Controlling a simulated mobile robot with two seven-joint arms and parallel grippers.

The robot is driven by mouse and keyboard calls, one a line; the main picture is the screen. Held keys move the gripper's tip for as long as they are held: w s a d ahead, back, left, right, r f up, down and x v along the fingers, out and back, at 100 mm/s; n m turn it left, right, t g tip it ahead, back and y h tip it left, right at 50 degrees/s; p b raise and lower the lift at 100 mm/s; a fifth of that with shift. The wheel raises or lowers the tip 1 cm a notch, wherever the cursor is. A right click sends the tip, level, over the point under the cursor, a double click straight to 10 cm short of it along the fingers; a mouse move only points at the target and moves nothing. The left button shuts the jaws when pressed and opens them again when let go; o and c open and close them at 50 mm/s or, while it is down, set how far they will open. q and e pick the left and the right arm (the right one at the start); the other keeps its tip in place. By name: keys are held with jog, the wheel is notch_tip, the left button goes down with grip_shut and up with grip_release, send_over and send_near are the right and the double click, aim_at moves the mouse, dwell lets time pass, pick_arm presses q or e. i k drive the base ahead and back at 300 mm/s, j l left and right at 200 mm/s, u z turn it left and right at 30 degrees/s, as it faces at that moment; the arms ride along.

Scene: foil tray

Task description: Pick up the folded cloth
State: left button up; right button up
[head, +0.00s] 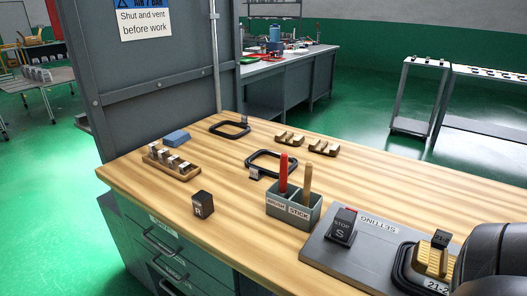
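A small folded blue cloth (175,138) lies on the wooden table (235,200) near its far left corner, behind a wooden rack. It lies flat and its top and front show. Neither gripper can be made out in the head view. A dark rounded shape at the lower right edge looks like part of my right arm; its gripper does not show.
A wooden rack with several metal pieces (172,163) stands just in front of the cloth. Black frames (230,128), a small black block (203,204), a grey two-slot holder (292,211) and a grey setting plate (318,248) are also on the table. The front left is mostly clear.

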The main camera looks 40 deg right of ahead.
aim_at(176, 139)
jog(key=i+j+z, duration=0.15)
jog(key=i+j, duration=0.15)
jog(key=i+j+z, duration=0.35)
jog(key=i+j, duration=0.15)
jog(key=j, duration=0.2)
jog(key=i+j+z, duration=0.15)
jog(key=j, duration=0.25)
jog(key=i+j+z, duration=0.15)
jog(key=i+j, duration=0.15)
jog(key=j, duration=0.15)
